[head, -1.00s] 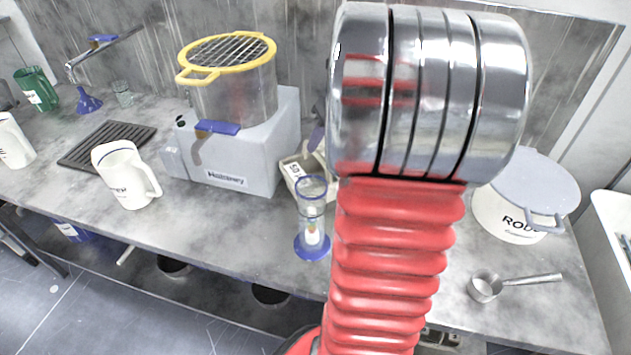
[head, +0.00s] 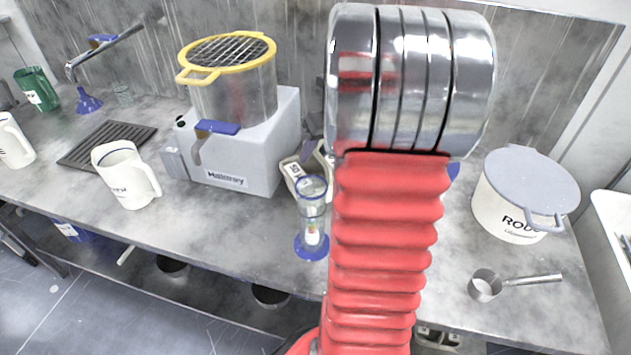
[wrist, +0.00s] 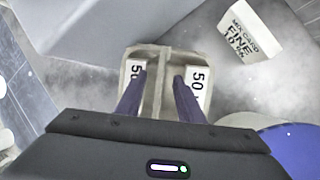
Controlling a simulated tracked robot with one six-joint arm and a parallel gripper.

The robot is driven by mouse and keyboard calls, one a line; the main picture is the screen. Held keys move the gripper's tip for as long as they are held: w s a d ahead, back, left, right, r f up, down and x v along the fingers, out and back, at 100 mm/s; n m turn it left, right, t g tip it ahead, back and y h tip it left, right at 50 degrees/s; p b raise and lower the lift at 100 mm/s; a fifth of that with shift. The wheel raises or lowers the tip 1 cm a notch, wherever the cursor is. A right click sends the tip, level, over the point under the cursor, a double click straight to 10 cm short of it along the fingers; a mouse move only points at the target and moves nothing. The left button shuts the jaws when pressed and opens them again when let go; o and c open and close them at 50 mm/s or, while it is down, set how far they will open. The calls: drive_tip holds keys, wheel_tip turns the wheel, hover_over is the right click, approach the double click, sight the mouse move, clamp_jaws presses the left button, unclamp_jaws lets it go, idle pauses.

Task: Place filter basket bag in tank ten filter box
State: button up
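A cream, two-part holder with "50" labels (wrist: 163,64) lies under my gripper in the wrist view; it may be the filter basket bag, but I cannot be sure. It also shows beside the grey machine in the head view (head: 292,168), partly hidden by my arm. My gripper (wrist: 159,80) is open, its two purple fingers apart on either side of the holder's middle bar, with a gap to the bar. Whether they touch the holder is unclear. I cannot make out a filter box for tank ten in either view.
The grey machine (head: 229,181) carries a yellow-rimmed pot (head: 245,95). A measuring cylinder (head: 313,220) stands close in front of the holder. A white card box (wrist: 248,30) lies near it.

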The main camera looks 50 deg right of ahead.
drive_tip(key=shift+c, duration=0.2)
clamp_jaws()
idle(0.4)
idle(1.1)
